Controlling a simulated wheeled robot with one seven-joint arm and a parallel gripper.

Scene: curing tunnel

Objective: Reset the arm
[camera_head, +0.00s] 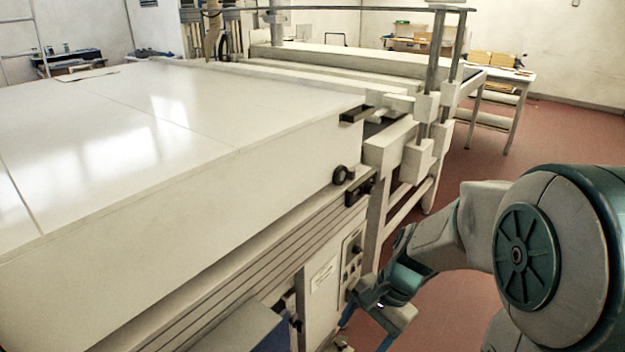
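My arm reaches in from the lower right, its grey and teal links bent toward the side of the large white machine (150,215). The far end of the arm, near my gripper (352,312), is low beside the machine's control panel (350,255). The fingers are small and partly hidden, so I cannot tell whether they are open or shut, or whether they touch the machine. I see no held object.
A black round knob (341,175) juts from the machine's corner. A white frame with metal posts (418,160) stands beyond it. A table with boxes (505,75) is at the back right. Red floor (560,135) is clear on the right.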

